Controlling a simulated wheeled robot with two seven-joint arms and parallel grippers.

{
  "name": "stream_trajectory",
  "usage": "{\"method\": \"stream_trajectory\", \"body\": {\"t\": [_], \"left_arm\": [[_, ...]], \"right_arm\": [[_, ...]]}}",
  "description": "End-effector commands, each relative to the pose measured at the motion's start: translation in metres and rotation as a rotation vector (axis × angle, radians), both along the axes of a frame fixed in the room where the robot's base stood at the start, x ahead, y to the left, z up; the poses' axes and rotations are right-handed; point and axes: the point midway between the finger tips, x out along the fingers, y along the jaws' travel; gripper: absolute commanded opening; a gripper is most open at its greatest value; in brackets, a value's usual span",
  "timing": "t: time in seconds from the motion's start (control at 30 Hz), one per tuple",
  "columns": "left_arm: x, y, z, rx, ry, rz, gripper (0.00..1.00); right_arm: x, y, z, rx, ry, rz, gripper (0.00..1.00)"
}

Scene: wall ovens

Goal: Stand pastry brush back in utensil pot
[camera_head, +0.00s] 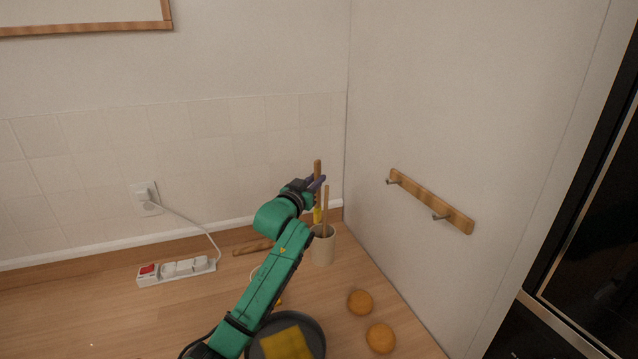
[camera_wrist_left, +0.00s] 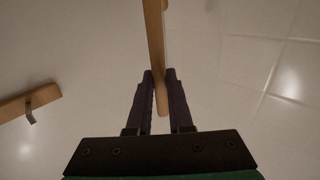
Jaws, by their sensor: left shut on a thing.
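The pastry brush (camera_head: 317,168) is upright in my left gripper (camera_head: 317,184). Its wooden handle sticks up above the fingers, and a yellow part shows below them. In the left wrist view the wooden handle (camera_wrist_left: 156,45) runs between the two dark fingers of the left gripper (camera_wrist_left: 160,80). The beige utensil pot (camera_head: 323,248) stands on the counter near the corner, just below the gripper. Another wooden utensil (camera_head: 325,208) stands in it. The yellow end is close to the pot's rim; I cannot tell whether it is inside. My right gripper is not in view.
A wooden rolling pin (camera_head: 253,247) lies left of the pot, partly behind my arm. A dark pan (camera_head: 318,330) with a yellow cloth and two round orange-brown items (camera_head: 360,302) (camera_head: 381,338) are in front. A power strip (camera_head: 176,271) lies left. A hook rail (camera_head: 432,201) is on the right wall.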

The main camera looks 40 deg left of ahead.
Motion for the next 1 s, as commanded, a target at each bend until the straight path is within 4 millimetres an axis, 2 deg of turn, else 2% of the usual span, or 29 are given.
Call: {"method": "stream_trajectory", "body": {"t": [0.03,0.17,0.4,0.73,1.0], "left_arm": [[0.000,0.000,-0.014,-0.001,0.001,0.000,0.00],[0.000,0.000,-0.031,0.000,0.001,0.000,0.00],[0.001,0.000,-0.059,-0.001,0.002,0.000,0.00],[0.001,0.001,-0.099,-0.001,0.003,0.000,0.00],[0.001,0.001,-0.129,-0.002,0.003,0.000,0.00]], "right_arm": [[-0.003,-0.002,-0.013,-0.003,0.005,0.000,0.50],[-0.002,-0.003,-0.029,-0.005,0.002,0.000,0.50],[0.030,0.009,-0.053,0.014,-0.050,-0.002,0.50],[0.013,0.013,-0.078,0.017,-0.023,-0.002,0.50],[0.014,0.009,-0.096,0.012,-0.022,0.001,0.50]]}}
